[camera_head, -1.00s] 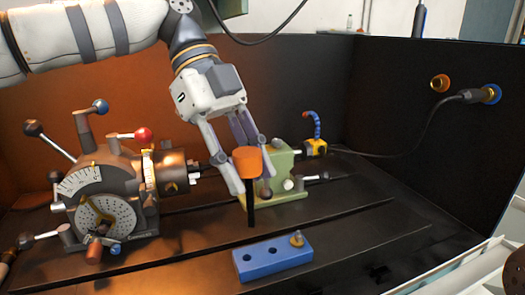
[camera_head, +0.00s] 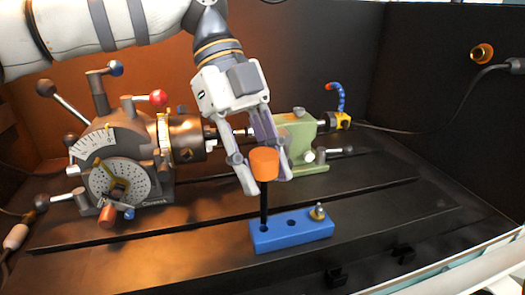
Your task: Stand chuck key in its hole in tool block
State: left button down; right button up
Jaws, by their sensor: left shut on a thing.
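The chuck key has an orange head (camera_head: 264,160) and a thin black shaft (camera_head: 264,205). My right gripper is out of view.
A dividing head (camera_head: 125,165) with lever handles stands at left. A green tailstock (camera_head: 300,140) stands behind my gripper, with a blue-and-orange hose beside it. Dark walls enclose the back and right. The slotted table (camera_head: 400,205) is bare to the right of the block.

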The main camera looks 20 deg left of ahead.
pick_arm(q)
jog(key=shift+f, duration=0.25)
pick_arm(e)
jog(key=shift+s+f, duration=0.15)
pick_arm(q)
jog(key=shift+r, duration=0.1)
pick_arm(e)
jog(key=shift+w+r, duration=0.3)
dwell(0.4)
pick_arm(q)
jog(key=shift+p, duration=0.45)
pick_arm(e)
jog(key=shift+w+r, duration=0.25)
